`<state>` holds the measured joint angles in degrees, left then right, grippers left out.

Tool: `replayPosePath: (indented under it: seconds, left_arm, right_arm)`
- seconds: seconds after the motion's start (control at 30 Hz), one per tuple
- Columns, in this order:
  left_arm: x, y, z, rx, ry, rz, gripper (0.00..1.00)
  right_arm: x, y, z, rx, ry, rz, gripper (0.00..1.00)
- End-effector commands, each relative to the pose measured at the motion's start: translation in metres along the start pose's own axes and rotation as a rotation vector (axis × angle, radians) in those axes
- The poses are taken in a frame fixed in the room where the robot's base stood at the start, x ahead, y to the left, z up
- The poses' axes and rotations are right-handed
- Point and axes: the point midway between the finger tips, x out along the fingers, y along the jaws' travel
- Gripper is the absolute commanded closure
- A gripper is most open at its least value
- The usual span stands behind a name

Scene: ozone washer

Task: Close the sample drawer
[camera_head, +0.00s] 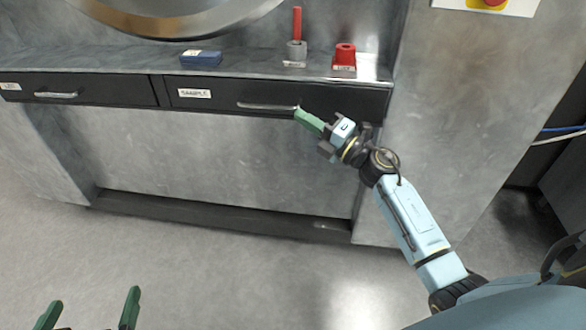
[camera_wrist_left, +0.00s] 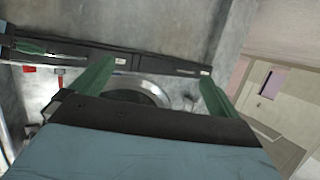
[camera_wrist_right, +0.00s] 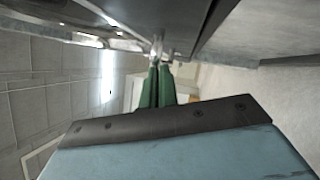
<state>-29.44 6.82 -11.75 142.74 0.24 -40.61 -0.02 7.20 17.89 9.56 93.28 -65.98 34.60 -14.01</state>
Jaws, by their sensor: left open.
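The sample drawer (camera_head: 220,94) is a dark drawer front under the counter, with a white "SAMPLE" label and a metal bar handle (camera_head: 266,106). Its front looks about flush with the drawer to its left; a small gap cannot be ruled out. My right gripper (camera_head: 299,113) has its green fingertips at the right end of the handle. In the right wrist view its fingers (camera_wrist_right: 157,68) are together, with bright metal just beyond the tips. My left gripper (camera_head: 91,298) is open and empty, low and well away from the drawer; its fingers also show in the left wrist view (camera_wrist_left: 157,70).
Another drawer (camera_head: 110,90) is at the left. A grey wall (camera_head: 450,130) stands right of the drawer. The floor (camera_head: 190,260) in front is clear.

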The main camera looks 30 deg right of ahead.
Motion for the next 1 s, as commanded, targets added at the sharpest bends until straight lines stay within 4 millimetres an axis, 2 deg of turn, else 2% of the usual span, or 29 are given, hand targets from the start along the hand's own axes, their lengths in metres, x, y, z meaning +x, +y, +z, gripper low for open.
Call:
replayPosePath:
  seconds: [0.1,0.23,0.43,0.47,0.6,0.73,0.9,1.0]
  left_arm:
    - [0.000,0.000,0.000,0.000,0.000,0.000,0.00]
    - [0.000,0.000,0.000,0.000,-0.003,0.000,0.00]
    - [0.000,0.000,0.005,0.000,-0.033,-0.001,0.00]
    - [-0.001,0.000,0.004,0.000,-0.034,-0.001,0.00]
    - [-0.007,-0.007,0.028,0.000,-0.178,-0.018,0.00]
    - [-0.013,-0.010,0.044,-0.001,-0.274,-0.025,0.00]
    - [-0.020,-0.012,0.058,-0.002,-0.356,-0.031,0.00]
    - [-0.022,-0.013,0.061,-0.003,-0.379,-0.033,0.00]
  right_arm:
    - [0.001,0.003,0.005,-0.004,-0.013,0.003,1.00]
    - [-0.001,0.002,0.000,-0.003,-0.010,0.003,1.00]
    - [-0.011,-0.003,-0.028,0.005,0.010,0.005,1.00]
    - [-0.015,-0.003,-0.032,0.006,0.013,0.004,1.00]
    - [-0.051,-0.003,-0.030,0.005,0.013,0.001,1.00]
    - [-0.079,-0.003,-0.029,0.006,0.012,0.002,1.00]
    - [-0.102,-0.003,-0.029,0.003,0.014,0.004,1.00]
    - [-0.109,-0.003,-0.029,0.004,0.014,0.006,1.00]
